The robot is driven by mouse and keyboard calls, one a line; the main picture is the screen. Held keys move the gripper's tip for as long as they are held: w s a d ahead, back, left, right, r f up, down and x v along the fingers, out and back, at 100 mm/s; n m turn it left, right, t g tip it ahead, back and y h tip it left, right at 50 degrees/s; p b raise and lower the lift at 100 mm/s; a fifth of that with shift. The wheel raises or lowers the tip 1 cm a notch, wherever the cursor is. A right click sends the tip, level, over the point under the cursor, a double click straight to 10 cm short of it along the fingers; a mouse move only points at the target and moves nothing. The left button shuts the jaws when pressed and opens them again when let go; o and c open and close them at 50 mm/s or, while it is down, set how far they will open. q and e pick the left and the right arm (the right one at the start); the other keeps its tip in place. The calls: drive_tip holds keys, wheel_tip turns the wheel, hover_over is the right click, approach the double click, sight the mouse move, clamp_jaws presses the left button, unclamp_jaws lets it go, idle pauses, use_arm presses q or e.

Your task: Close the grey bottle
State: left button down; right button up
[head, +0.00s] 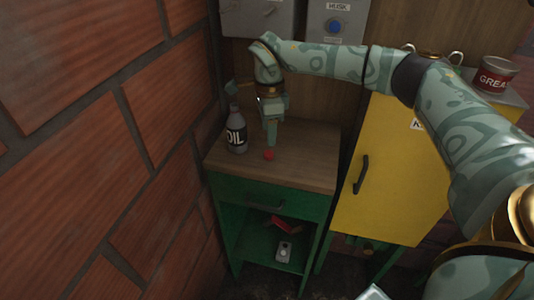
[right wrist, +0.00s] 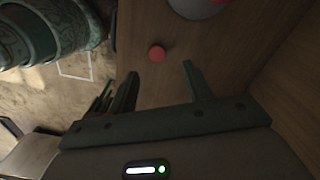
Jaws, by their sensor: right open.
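The grey bottle (head: 236,135), labelled OIL, stands upright on the wooden top of the green cabinet, near its left back corner. Its top is small and dark in the head view, so I cannot tell its details. A grey rounded part of the bottle (right wrist: 198,5) shows at the top edge of the right wrist view. A small red cap (head: 268,154) lies on the wooden top, right of the bottle. My right gripper (head: 269,143) points down just over the cap, open. In the right wrist view the cap (right wrist: 157,54) lies just beyond the two spread fingertips. My left gripper is not in view.
The green cabinet (head: 263,199) has a drawer, with a red object (head: 286,225) and a grey device (head: 284,251) on the shelf below. A brick wall (head: 90,170) borders the left. A yellow cabinet (head: 385,185) stands right, with a GREASE can (head: 494,76) on top.

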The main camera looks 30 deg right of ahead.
sight(269, 153)
drive_tip(key=shift+s+f, duration=0.1)
drive_tip(key=shift+f, duration=0.9)
wheel_tip(269, 153, down, 5)
drive_tip(key=shift+s+r+b, duration=0.1)
drive_tip(key=shift+b, duration=1.1)
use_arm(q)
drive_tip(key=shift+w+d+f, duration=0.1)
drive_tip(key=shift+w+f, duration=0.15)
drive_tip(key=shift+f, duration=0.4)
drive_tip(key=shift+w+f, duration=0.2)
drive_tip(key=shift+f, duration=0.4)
use_arm(e)
drive_tip(key=shift+a+r, duration=0.1)
drive_tip(key=c, duration=1)
